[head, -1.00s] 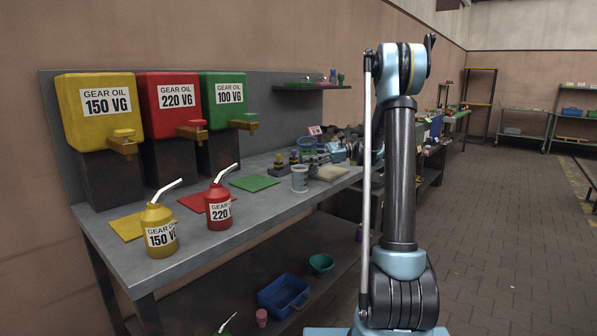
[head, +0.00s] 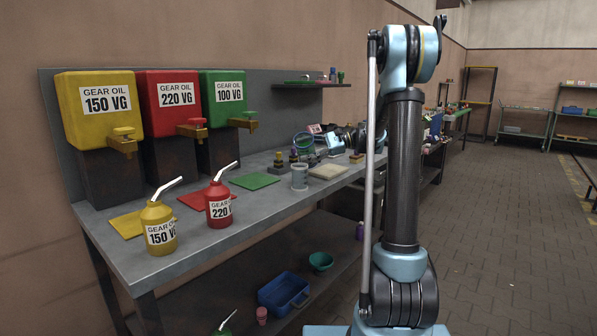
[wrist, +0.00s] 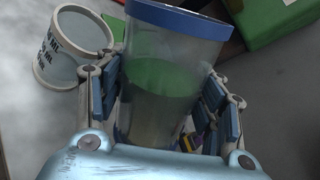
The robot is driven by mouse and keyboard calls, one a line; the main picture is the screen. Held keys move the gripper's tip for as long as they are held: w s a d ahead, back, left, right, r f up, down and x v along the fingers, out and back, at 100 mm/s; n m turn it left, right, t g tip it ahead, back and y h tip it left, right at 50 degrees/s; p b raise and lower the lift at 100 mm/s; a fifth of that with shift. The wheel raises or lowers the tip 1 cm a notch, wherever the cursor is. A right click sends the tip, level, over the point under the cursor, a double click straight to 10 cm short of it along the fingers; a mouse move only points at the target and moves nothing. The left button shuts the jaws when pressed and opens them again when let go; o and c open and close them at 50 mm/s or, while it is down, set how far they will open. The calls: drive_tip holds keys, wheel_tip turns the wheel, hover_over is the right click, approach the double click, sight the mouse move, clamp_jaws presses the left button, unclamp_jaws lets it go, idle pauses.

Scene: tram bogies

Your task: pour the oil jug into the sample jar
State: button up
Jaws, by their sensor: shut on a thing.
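The oil jug (wrist: 160,95) is a clear vessel with a blue rim and green liquid inside. It fills the middle of the wrist view, and in the head view the jug (head: 303,142) is small, in the air over the bench. My gripper (wrist: 165,110) is shut around it, one finger on each side; my gripper also shows in the head view (head: 318,145). The sample jar (wrist: 72,48) is a pale, open, see-through cup with dark markings, left of the jug and apart from it. In the head view the jar (head: 299,178) stands upright on the bench, below the jug.
The bench (head: 170,262) also bears a red oil can (head: 219,208), a yellow oil can (head: 159,232), coloured mats and a beige pad (head: 327,172) right of the jar. Gear oil tanks (head: 178,105) stand at the back. Small stoppered items (head: 293,156) stand behind the jar.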

drive_tip(key=shift+r+n+t+p, duration=0.3)
drive_tip(key=shift+r+n+p, duration=0.3)
drive_tip(key=shift+p, duration=0.25)
idle(0.7)
drive_tip(key=shift+w+f+n+t+h+p, duration=0.1)
drive_tip(key=shift+f+n+t+h+p, duration=0.45)
drive_tip(key=shift+n+p, duration=0.45)
idle(1.8)
drive_tip(key=shift+p, duration=0.8)
idle(1.0)
drive_tip(key=shift+r+n+t+p, duration=0.2)
drive_tip(key=shift+n+t+p, duration=0.05)
drive_tip(key=shift+n+p, duration=0.2)
idle(1.1)
drive_tip(key=shift+f+m, duration=0.25)
drive_tip(key=shift+m, duration=0.1)
drive_tip(key=shift+w+r+m+g, duration=0.1)
drive_tip(key=shift+r+m+g, duration=0.1)
drive_tip(key=shift+m+g, duration=0.3)
drive_tip(key=shift+s+r+m+g+y, duration=0.2)
drive_tip(key=shift+r+m+g+y, duration=0.1)
drive_tip(key=shift+m, duration=0.2)
